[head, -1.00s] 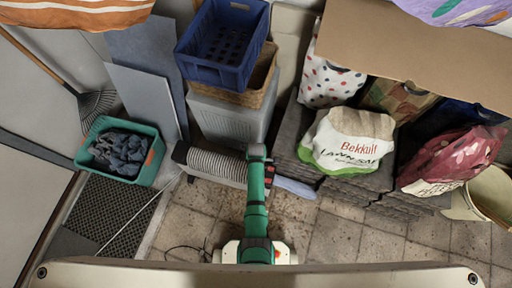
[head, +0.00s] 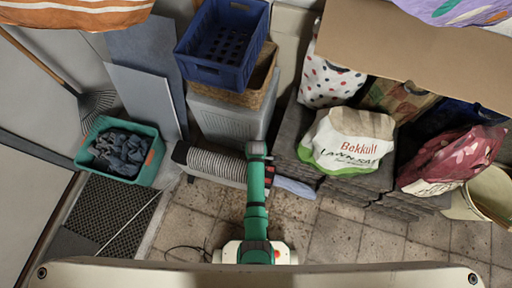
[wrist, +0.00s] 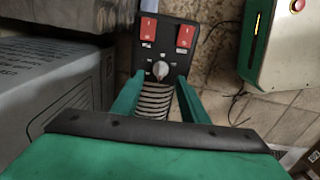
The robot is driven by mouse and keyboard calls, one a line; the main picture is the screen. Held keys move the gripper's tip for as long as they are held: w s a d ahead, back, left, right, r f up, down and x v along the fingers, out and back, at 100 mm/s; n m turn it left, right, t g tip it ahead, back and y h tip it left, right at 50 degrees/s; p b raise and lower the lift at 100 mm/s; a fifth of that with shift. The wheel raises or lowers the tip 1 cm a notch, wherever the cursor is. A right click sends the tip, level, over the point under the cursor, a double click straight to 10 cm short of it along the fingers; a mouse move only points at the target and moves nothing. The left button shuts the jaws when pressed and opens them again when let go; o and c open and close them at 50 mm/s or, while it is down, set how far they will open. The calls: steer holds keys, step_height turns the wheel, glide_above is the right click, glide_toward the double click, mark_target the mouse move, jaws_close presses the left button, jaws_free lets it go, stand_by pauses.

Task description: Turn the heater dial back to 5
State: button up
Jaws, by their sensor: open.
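The heater (head: 215,163) lies on the floor in the head view, with a ribbed light-grey body and a dark end partly hidden by my green arm. In the wrist view its black control panel (wrist: 150,28) has two red switches and a pale round dial (wrist: 160,69) below them. My gripper (wrist: 160,82) is open, with its two green fingers on either side of the dial and a gap to each. I cannot tell how deep the fingertips are or which number the dial points at.
Stacked grey slabs (head: 292,140) with a Bekkult bag (head: 348,145) stand right of the heater. A grey box (head: 228,118) under a blue crate (head: 222,45) stands behind it. A teal tub (head: 150,168) is at left. The tiled floor (head: 340,235) in front is mostly clear.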

step_height(320, 180, up, 8)
steer(key=shift+r, duration=0.15)
stand_by(0.6)
steer(key=s+r+m+t, duration=0.5)
steer(key=s+m+t, duration=0.2)
steer(key=s, duration=0.6)
steer(key=s+r+m+t, duration=0.2)
steer(key=s+r, duration=0.1)
steer(key=r, duration=0.6)
steer(key=s+r+m+t, duration=0.3)
steer(key=r, duration=0.7)
steer(key=s+r+m+t, duration=0.3)
steer(key=s+r, duration=0.1)
steer(key=r, duration=0.6)
steer(key=shift+d, duration=0.25)
